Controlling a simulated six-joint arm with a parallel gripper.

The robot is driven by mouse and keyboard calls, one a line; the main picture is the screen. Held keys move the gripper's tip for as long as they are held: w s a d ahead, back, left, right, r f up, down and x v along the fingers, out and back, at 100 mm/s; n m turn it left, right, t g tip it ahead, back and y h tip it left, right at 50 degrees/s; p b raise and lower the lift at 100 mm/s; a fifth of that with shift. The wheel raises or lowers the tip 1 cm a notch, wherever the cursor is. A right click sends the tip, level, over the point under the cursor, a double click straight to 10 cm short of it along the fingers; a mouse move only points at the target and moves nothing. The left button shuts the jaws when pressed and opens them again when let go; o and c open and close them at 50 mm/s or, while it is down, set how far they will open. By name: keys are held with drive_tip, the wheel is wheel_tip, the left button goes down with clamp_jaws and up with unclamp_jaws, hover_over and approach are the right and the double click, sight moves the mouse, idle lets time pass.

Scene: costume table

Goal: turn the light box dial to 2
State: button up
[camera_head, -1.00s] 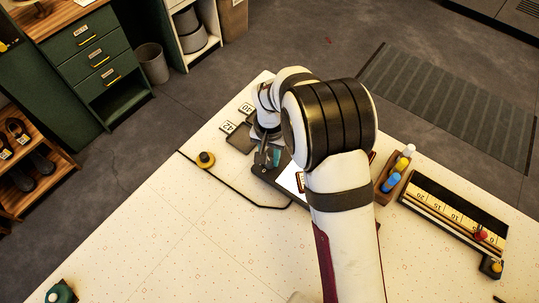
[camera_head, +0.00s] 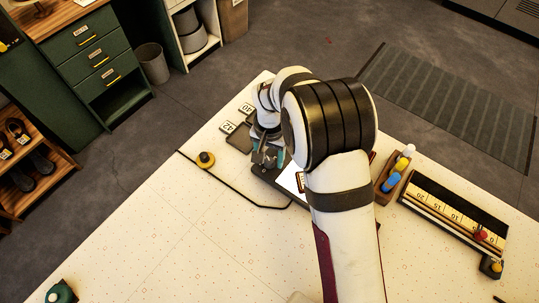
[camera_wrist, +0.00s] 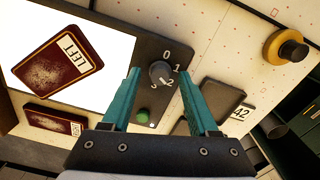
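The light box (camera_wrist: 120,35) is a dark frame around a glowing white panel; it also shows in the head view (camera_head: 292,178), partly hidden by my arm. Its round grey dial (camera_wrist: 160,73) has the numbers 0, 1, 2 and 3 around it. I cannot tell for sure which number its small pale mark faces. My gripper (camera_wrist: 159,76) has its two teal fingers apart, one on each side of the dial in the wrist view. Whether they touch it is not clear. In the head view my gripper (camera_head: 268,157) is over the box's left end.
A green button (camera_wrist: 142,116) is near the dial. A yellow-and-black knob (camera_head: 205,159) stands left of the box, with a black cable. A bottle tray (camera_head: 392,178) is right of my arm.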

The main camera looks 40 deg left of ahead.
sight(270, 161)
wheel_tip(270, 161, up, 16)
idle(0.4)
drive_tip(key=shift+f, duration=0.1)
drive_tip(key=d+r+m, duration=0.1)
drive_tip(key=d+r, duration=0.1)
drive_tip(key=d, duration=0.5)
drive_tip(key=d+r+m, duration=0.2)
drive_tip(key=d+r, duration=0.1)
drive_tip(key=d, duration=0.4)
drive_tip(key=s+d+f+m+y, duration=0.1)
drive_tip(key=s+d+m, duration=0.4)
drive_tip(key=s+d, duration=1)
drive_tip(key=shift+s+d+f+m+y, duration=0.3)
drive_tip(key=shift+s+d+f+y, duration=0.15)
drive_tip(key=shift+d, duration=0.6)
